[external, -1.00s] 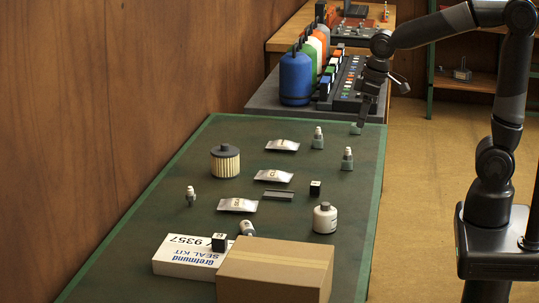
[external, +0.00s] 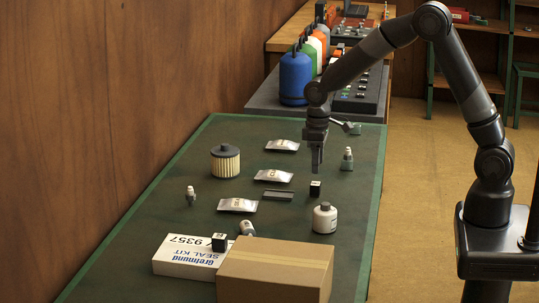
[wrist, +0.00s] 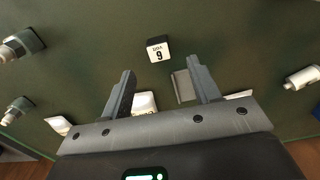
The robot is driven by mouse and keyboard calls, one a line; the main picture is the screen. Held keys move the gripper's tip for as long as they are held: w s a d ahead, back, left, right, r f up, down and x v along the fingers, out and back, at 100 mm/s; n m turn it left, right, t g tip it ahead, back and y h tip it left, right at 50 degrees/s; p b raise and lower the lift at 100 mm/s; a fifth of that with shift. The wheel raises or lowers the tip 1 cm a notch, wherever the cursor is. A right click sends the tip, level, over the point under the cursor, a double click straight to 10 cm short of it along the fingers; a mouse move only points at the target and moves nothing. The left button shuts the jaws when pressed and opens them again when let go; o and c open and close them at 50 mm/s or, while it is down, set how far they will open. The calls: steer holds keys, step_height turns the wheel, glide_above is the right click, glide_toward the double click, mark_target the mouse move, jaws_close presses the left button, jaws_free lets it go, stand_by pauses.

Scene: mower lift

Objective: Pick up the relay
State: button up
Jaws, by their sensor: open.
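A small black cube with a white label, which looks like a relay (external: 315,188), stands on the green table. In the wrist view this relay (wrist: 158,50) shows a "9" and lies just beyond the fingertips, roughly midway between them. A second similar black cube (external: 219,242) sits on the white seal kit box. My gripper (external: 317,170) points down above the nearer-to-middle relay, apart from it. In the wrist view my gripper (wrist: 160,72) is open with nothing between its fingers.
A grey metal channel (external: 278,195) and silver packets (external: 274,176) lie left of the relay. A cardboard box (external: 275,268) and white seal kit box (external: 185,258) fill the front.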

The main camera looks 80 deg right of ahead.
mark_target(316, 183)
steer(key=f, duration=0.8)
steer(key=shift+w+d, duration=0.15)
steer(key=shift+w, duration=0.05)
steer(key=c, duration=1.1)
